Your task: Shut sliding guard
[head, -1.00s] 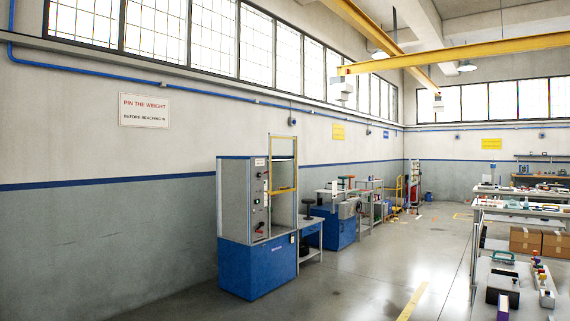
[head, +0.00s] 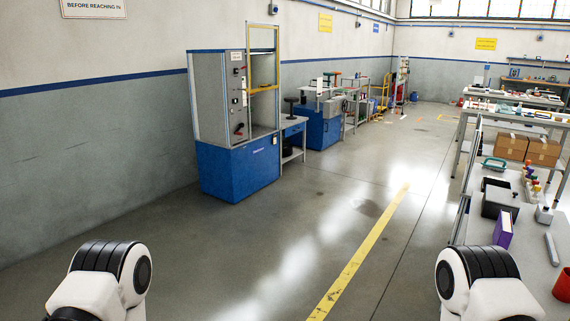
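The sliding guard (head: 263,89) is a yellow frame at the front of a tall grey and blue test machine (head: 239,172) left of centre. Its yellow lower bar sits about midway up the machine's opening, and the frame rises above the machine's top. The opening below the bar looks uncovered. The machine stands on the floor well ahead of me, against the left wall. My white and black arm links show at the bottom left and bottom right. Neither gripper is in the picture.
Open floor with a yellow line (head: 362,252) lies between me and the machine. A small side table (head: 293,134) stands right beside the machine. A long bench (head: 533,250) with a black box (head: 499,198) and a purple box (head: 503,230) runs along the right.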

